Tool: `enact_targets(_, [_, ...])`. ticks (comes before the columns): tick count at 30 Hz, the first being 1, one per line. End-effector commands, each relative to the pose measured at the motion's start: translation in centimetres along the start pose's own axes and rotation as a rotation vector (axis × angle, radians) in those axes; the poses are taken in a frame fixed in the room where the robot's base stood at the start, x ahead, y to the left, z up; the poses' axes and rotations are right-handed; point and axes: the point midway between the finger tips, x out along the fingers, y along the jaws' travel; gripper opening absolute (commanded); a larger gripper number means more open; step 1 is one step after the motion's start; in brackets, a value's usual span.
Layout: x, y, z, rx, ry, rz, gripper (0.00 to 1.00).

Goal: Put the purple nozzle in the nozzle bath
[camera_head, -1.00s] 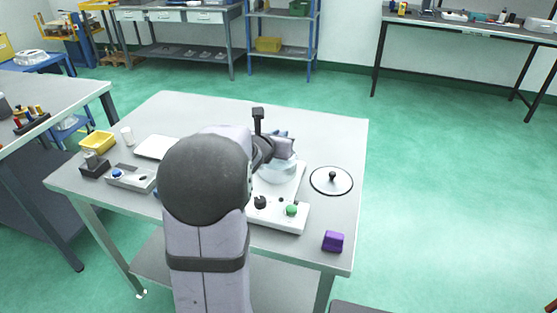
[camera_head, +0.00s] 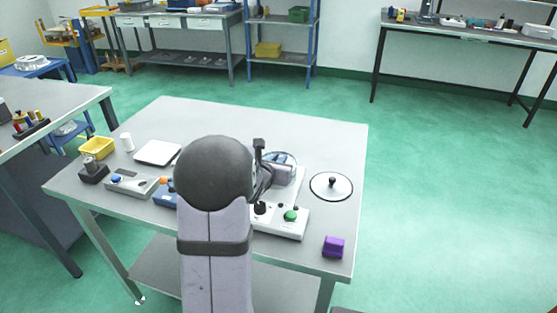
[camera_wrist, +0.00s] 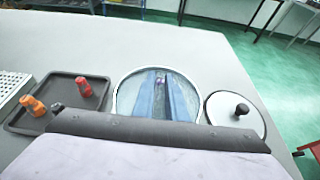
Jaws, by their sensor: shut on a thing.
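The nozzle bath (camera_wrist: 121,97) is a round glass vessel with a light rim in the wrist view. In the head view its rim (camera_head: 292,156) shows behind my arm, on a white base with knobs. My gripper (camera_wrist: 162,80) points down into the bath's opening, with its blue fingers close together. A small purple bit, taken as the purple nozzle (camera_wrist: 160,79), shows between the fingertips; the fingers hide most of it. I cannot tell whether it touches the bath's bottom. In the head view my arm covers part of the bath.
The round lid (camera_wrist: 235,112) with a black knob lies right of the bath. A dark tray (camera_wrist: 68,92) with orange and red nozzles is at left. A purple block (camera_head: 333,246) sits at the table's front right. A white plate (camera_head: 158,152) and yellow bin (camera_head: 97,148) are farther left.

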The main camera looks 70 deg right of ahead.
Motion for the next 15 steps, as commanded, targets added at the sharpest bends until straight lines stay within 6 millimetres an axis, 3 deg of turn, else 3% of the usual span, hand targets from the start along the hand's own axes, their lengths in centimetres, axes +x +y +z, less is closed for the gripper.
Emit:
enact_targets(8, [0.14, -0.01, -0.31, 0.000, -0.001, 0.000, 0.00])
enact_targets(9, [0.13, -0.01, -0.29, 0.000, 0.000, 0.000, 0.14])
enact_targets(10, [0.10, -0.01, -0.22, 0.000, 0.000, 0.000, 0.20])
enact_targets(15, [0.10, -0.01, -0.21, 0.000, 0.000, 0.000, 0.20])
